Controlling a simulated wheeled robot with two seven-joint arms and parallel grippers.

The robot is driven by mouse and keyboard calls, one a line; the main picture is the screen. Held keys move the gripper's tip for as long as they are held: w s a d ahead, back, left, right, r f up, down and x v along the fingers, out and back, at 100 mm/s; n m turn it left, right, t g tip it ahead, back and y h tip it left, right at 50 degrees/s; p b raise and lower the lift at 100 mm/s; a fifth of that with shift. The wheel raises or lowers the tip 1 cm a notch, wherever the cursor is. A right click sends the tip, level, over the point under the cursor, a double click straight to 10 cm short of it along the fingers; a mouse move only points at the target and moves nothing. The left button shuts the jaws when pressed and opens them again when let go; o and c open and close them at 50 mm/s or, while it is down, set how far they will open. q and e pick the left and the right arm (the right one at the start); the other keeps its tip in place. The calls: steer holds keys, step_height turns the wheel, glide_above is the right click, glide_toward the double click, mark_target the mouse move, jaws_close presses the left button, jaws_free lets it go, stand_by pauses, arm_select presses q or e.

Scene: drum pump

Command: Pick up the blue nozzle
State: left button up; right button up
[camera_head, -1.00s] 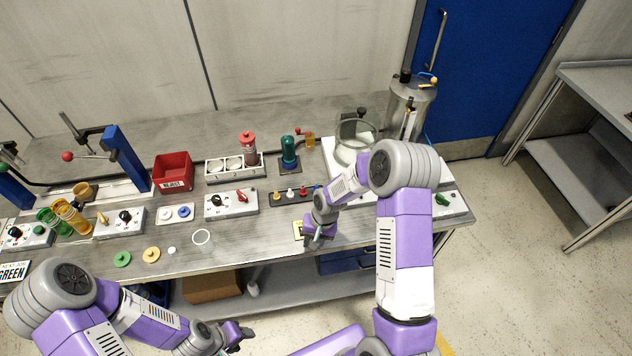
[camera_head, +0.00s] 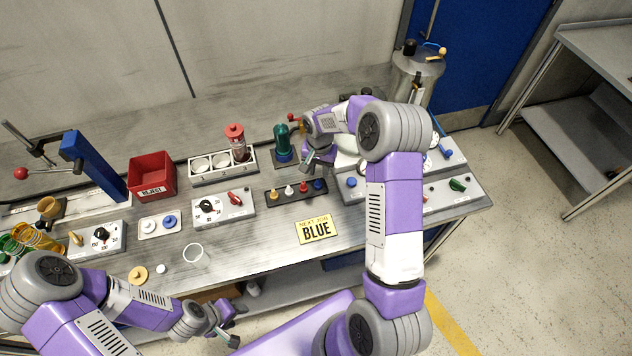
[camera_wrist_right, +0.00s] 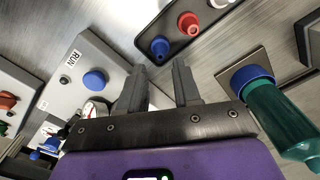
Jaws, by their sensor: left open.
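The blue nozzle (camera_head: 317,184) stands at the right end of a dark rack (camera_head: 281,196), beside a red nozzle (camera_head: 303,187). In the right wrist view the blue nozzle (camera_wrist_right: 160,47) and red nozzle (camera_wrist_right: 188,22) sit in the rack, just beyond the fingertips. My right gripper (camera_head: 316,158) is above and slightly behind the rack's right end. Its two fingers (camera_wrist_right: 158,75) are apart with nothing between them. My left gripper (camera_head: 234,329) is open and empty, low in front of the bench.
A green bottle-like part with a blue collar (camera_head: 283,143) stands close to the right gripper. A control box (camera_head: 354,188) lies right of the rack. A yellow sign reading BLUE (camera_head: 316,229) lies in front. A red bin (camera_head: 152,177) stands at left.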

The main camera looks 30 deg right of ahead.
mark_target(318, 179)
steer(key=f, duration=0.5)
steer(key=shift+s+a+f, duration=0.1)
steer(key=shift+s+a, duration=0.05)
steer(key=shift+a, duration=0.15)
steer(key=shift+c, duration=0.4)
jaws_close()
